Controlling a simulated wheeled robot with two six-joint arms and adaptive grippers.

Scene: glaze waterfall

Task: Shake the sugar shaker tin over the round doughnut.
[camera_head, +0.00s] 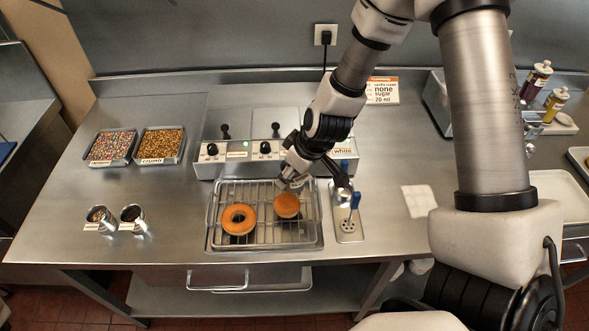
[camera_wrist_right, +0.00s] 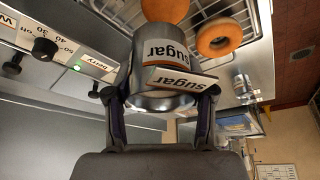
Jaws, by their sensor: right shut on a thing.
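My right gripper (camera_head: 297,174) is shut on the sugar shaker tin (camera_wrist_right: 160,60), a metal can with white "sugar" labels. Its two dark fingers (camera_wrist_right: 160,110) hold the tin from both sides. In the head view the tin is small, partly covered by the gripper, just behind and above the round doughnut (camera_head: 287,208). The round doughnut sits on the right half of the wire rack (camera_head: 262,241). It also shows partly beyond the tin in the wrist view (camera_wrist_right: 165,8). I cannot tell the tin's exact tilt. My left gripper is not in view.
A ring doughnut (camera_head: 238,219) lies on the rack's left half. A warmer with knobs (camera_head: 238,152) stands behind the rack. A small tray with a blue-handled tool (camera_head: 355,201) is to the right. Two topping trays (camera_head: 162,144) and two small cups (camera_head: 133,219) are left. The front-left counter is clear.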

